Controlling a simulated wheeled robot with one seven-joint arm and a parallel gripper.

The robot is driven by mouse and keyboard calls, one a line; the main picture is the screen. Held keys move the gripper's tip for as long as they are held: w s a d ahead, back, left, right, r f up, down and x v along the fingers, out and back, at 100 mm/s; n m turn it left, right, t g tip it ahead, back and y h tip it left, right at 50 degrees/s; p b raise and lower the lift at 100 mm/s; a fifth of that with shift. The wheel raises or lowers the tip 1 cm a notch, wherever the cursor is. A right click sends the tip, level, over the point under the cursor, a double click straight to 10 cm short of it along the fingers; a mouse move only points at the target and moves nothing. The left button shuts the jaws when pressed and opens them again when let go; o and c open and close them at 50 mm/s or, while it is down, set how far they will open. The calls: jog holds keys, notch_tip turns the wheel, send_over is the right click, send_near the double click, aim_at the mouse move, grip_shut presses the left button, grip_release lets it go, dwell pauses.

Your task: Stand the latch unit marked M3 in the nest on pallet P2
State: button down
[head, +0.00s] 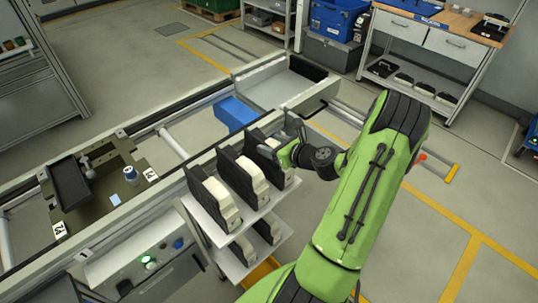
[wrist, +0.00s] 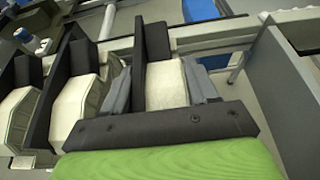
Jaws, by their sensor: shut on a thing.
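My gripper (head: 284,154) is at the right end of a row of latch units on the upper shelf of a white rack. In the wrist view its two grey fingers (wrist: 157,68) are shut on the sides of a cream and black latch unit (wrist: 165,88), which stands upright among its neighbours. I cannot read a mark on it, so M3 is not confirmed. An olive pallet (head: 112,200) lies on the conveyor at the left, with a dark tray-shaped nest (head: 70,186) and small white labels. The labels are too small to read surely.
More latch units (head: 222,192) stand close on the left of the held one, with others on the lower shelf (head: 243,250). A blue bin (head: 234,113) sits behind the conveyor's front rail. A blue and white knob (head: 130,173) stands on the pallet. A workbench (head: 430,40) is at the back right.

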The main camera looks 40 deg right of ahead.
notch_tip(320, 180, up, 10)
jog(key=p, duration=0.2)
jog(key=shift+r+p, duration=0.1)
jog(key=shift+p, duration=0.3)
